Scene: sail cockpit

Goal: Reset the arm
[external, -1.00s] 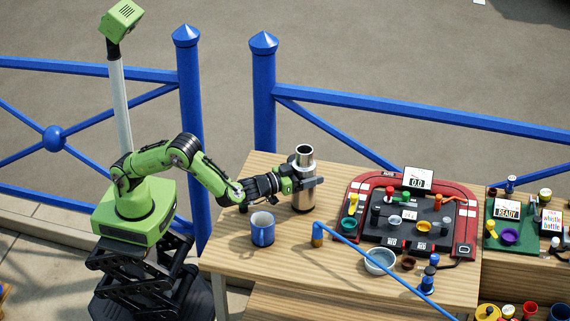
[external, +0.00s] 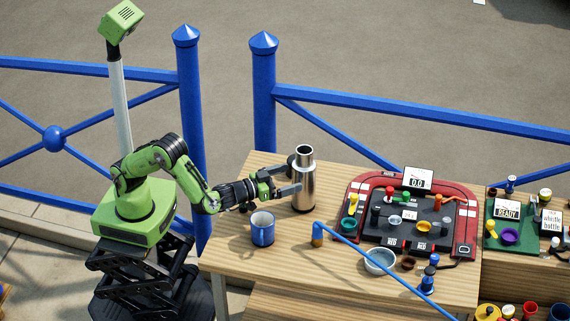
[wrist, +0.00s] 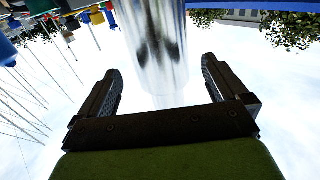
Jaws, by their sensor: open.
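My gripper (external: 292,176) is open and empty, just left of a silver metal bottle (external: 304,185) that stands upright on the wooden table. In the wrist view my two fingers (wrist: 170,85) are spread apart, with the shiny bottle (wrist: 158,45) in front of and between them. I cannot tell from that view whether a fingertip touches it. My green and black arm reaches low over the table from the left.
A blue mug (external: 263,232) stands below my gripper. Right of the bottle is a red-edged console (external: 464,205) with small coloured pieces. A blue bent tube (external: 365,251) and a white bowl (external: 380,262) are in front. Blue railings (external: 265,95) run behind the table (external: 235,190).

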